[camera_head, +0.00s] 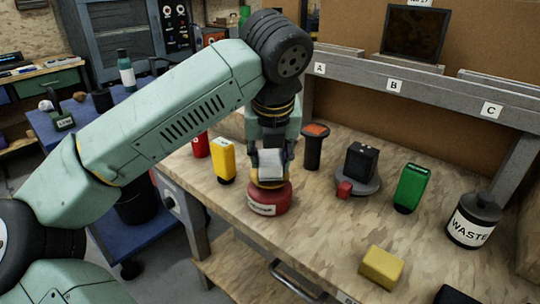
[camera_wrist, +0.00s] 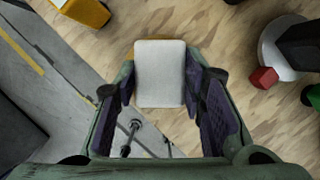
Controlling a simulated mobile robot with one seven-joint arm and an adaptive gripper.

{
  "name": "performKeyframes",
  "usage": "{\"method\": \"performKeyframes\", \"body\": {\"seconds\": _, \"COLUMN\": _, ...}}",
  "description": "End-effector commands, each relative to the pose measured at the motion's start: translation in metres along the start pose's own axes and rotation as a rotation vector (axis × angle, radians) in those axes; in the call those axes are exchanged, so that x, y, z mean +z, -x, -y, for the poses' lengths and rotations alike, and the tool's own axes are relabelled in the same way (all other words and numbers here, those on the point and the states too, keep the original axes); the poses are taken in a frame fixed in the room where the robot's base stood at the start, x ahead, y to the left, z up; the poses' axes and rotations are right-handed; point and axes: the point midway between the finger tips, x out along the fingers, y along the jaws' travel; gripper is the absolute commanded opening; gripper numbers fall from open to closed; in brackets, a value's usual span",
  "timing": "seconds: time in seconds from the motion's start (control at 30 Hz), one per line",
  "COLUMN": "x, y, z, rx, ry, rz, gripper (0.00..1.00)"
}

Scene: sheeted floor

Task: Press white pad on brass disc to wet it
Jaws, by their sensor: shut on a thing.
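My gripper (camera_head: 271,153) is shut on the white pad (camera_head: 271,165), a pale block with rounded corners. In the wrist view the pad (camera_wrist: 160,72) sits between the two fingers of my gripper (camera_wrist: 159,98). The brass disc (camera_head: 268,183) tops a round red container (camera_head: 268,200) with a pale label, near the bench's front left edge. The pad is right over the disc; I cannot tell whether they touch. In the wrist view the pad hides most of the disc, with a yellowish edge showing past it.
A yellow bottle (camera_head: 223,160) and a red bottle (camera_head: 200,145) stand left of the container. A dark orange-topped post (camera_head: 314,148) stands close right. Farther right are a black block (camera_head: 360,161), green bottle (camera_head: 409,188), yellow block (camera_head: 382,267) and waste canister (camera_head: 474,221).

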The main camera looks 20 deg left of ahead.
Motion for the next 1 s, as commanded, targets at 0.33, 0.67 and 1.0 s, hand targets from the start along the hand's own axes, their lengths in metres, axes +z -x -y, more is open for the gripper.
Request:
{"method": "performKeyframes", "body": {"seconds": 0.33, "x": -0.002, "y": -0.004, "z": 0.0, "rx": 0.0, "ry": 0.0, "rz": 0.0, "gripper": 0.15}}
{"method": "performKeyframes", "body": {"seconds": 0.67, "x": -0.003, "y": -0.008, "z": 0.0, "rx": 0.0, "ry": 0.0, "rz": 0.0, "gripper": 0.15}}
{"method": "performKeyframes", "body": {"seconds": 1.0, "x": -0.005, "y": -0.012, "z": 0.0, "rx": 0.0, "ry": 0.0, "rz": 0.0, "gripper": 0.15}}
